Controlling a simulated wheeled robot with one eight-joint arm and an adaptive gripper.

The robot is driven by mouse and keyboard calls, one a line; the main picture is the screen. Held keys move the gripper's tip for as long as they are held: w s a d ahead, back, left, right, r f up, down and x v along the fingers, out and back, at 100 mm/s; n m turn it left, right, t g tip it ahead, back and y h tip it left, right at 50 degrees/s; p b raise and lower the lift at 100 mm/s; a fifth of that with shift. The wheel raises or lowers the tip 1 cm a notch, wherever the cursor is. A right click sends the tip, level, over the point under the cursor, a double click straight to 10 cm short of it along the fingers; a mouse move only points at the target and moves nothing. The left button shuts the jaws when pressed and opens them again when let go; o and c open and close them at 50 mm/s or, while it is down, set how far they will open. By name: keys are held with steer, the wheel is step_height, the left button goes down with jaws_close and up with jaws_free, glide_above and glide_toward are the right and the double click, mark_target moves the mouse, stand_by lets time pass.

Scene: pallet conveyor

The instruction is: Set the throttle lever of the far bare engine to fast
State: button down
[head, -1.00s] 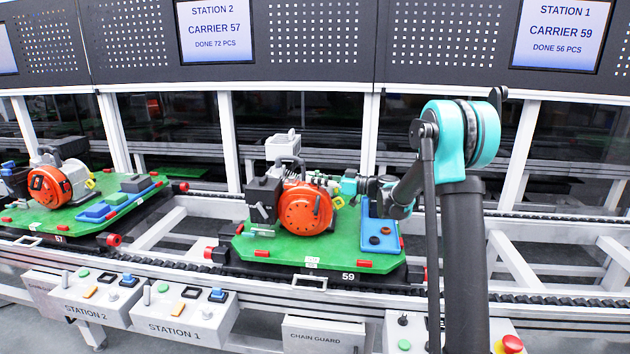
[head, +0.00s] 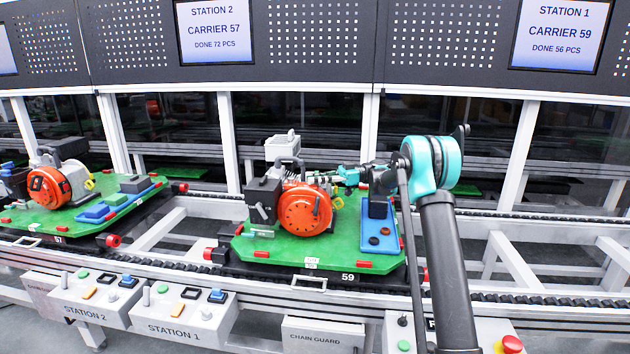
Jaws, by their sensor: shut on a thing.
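An orange engine (head: 304,209) with a black box on its left side stands on the green carrier plate numbered 59 (head: 270,247). My gripper (head: 322,176) reaches in from the right to the upper back of this engine, small in view, and is shut at the place of the throttle lever. The lever itself is hidden by the fingers and the engine, so its setting cannot be read. A second orange engine (head: 50,187) with a pale housing stands on carrier 57 to the left, away from my gripper.
A blue tray (head: 395,243) with dark round parts lies on the right of carrier 59, under my arm. A control box for station 1 (head: 184,318) and a chain guard (head: 322,337) stand in front. The conveyor frame right of the carrier is empty.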

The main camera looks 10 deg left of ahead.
stand_by(0.4)
steer(key=c, duration=1.5)
jaws_free()
steer(key=shift+c, duration=0.2)
steer(key=v, duration=1.2)
steer(key=shift+w, duration=0.15)
steer(key=shift+a, duration=0.1)
